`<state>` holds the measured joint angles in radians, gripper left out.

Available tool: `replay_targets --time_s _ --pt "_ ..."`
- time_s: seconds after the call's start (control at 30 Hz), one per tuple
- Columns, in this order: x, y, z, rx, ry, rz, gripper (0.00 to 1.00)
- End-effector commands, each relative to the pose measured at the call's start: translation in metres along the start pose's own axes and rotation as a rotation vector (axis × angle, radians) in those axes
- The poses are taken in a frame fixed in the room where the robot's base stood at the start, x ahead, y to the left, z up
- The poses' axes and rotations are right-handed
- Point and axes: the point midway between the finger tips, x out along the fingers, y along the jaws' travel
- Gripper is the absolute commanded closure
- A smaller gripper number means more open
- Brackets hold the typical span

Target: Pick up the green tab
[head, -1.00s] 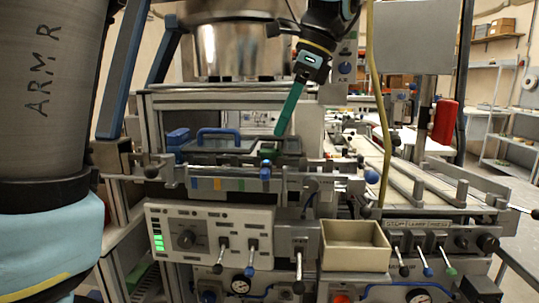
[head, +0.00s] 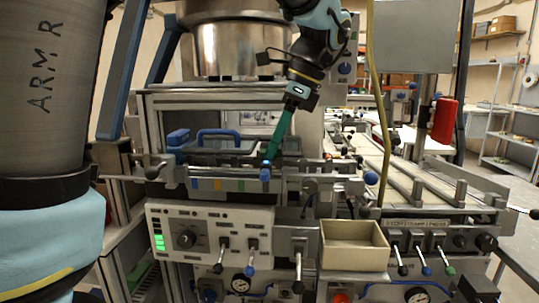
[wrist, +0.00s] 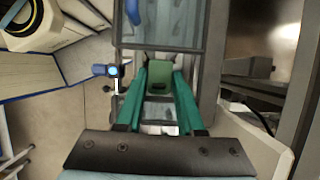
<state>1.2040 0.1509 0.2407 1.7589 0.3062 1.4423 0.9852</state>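The green tab (wrist: 160,88) is a small dark green block, seen in the wrist view on the grey tray-like part below my gripper. My gripper (wrist: 160,76) has two long green fingers, spread apart with one on each side of the tab. I cannot tell whether they touch it. In the head view my gripper (head: 268,160) slants down to the front right of the dark tray, and its fingers hide the tab.
A blue handle (head: 218,134) rises from the tray left of my gripper. A metal rail with a blue knob (head: 265,174) runs just in front. A beige open box (head: 354,257) sits lower right. A yellow cable (head: 374,90) hangs at right.

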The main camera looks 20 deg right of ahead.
Motion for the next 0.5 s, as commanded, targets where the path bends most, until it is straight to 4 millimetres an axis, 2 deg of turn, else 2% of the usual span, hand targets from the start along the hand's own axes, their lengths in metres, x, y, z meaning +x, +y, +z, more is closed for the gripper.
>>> replay_targets --time_s 0.03,0.3,0.5 --pt "-0.0001 0.0000 0.0000 0.000 0.000 0.000 0.71" --pt "-0.0001 0.0000 0.0000 0.000 0.000 0.000 1.00" --pt "-0.0001 0.0000 0.0000 0.000 0.000 0.000 1.00"
